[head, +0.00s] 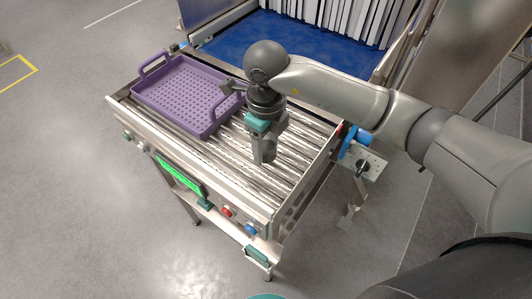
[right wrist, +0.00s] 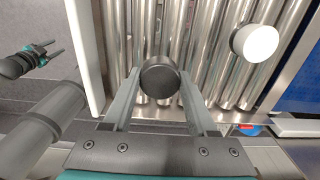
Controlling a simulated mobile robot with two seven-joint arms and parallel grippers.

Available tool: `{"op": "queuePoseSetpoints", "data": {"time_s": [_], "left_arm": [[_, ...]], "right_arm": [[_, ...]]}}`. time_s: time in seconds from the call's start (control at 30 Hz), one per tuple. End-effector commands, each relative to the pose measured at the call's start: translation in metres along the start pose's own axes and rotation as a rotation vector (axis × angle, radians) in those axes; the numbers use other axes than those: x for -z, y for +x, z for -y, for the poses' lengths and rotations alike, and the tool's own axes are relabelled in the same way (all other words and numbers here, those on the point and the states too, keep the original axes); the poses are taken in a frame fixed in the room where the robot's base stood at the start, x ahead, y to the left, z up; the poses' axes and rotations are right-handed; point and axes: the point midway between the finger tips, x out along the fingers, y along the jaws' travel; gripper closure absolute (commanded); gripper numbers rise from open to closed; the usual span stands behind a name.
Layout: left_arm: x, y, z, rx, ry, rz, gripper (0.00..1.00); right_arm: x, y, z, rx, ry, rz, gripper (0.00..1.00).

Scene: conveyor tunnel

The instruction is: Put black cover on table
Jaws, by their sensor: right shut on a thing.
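My right gripper (head: 264,155) points down over the bare metal rollers of the conveyor table (head: 292,172). In the right wrist view, its two fingers (right wrist: 160,100) are closed around a dark round piece, the black cover (right wrist: 160,82). In the head view, the cover is too small and hidden to make out. I cannot tell whether it touches the rollers. My left gripper (right wrist: 42,55) shows in the right wrist view at the upper left, beyond the table's side rail, with its fingers apart and empty.
A purple perforated tray (head: 150,99) lies on the rollers at the left. A white round piece (right wrist: 255,42) is near the blue belt side in the right wrist view. The blue belt (head: 236,45) and white strip curtain (head: 360,20) are behind.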

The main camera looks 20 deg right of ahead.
Motion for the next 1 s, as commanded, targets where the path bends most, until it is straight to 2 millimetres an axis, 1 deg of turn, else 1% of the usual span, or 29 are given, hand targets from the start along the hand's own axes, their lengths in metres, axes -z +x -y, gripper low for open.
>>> {"op": "queuePoseSetpoints", "data": {"time_s": [0.1, 0.2, 0.47, 0.57, 0.6, 0.87, 1.0], "left_arm": [[0.0, -0.001, 0.0, 0.0, 0.0, 0.0, 0.5], [0.0, -0.001, 0.0, 0.0, 0.0, 0.0, 0.5], [0.0, -0.001, 0.0, 0.0, 0.0, 0.0, 0.5], [0.0, 0.002, 0.0, 0.0, 0.0, 0.0, 0.5], [0.0, 0.003, 0.0, 0.0, 0.0, 0.0, 0.5], [0.0, 0.001, 0.0, 0.0, 0.001, 0.0, 0.5], [0.0, 0.001, 0.0, 0.0, 0.001, 0.0, 0.5]], "right_arm": [[0.001, 0.019, -0.001, -0.003, 0.0, -0.005, 1.0], [0.001, 0.032, -0.001, -0.002, 0.0, -0.004, 1.0], [0.0, 0.035, 0.0, 0.0, -0.002, -0.001, 1.0], [0.0, 0.038, 0.0, 0.0, -0.002, -0.001, 1.0], [0.0, 0.038, 0.0, 0.0, -0.001, -0.001, 0.41], [0.001, 0.037, 0.0, 0.0, -0.001, -0.002, 0.12], [0.001, 0.037, 0.0, 0.0, -0.001, -0.002, 0.12]]}}
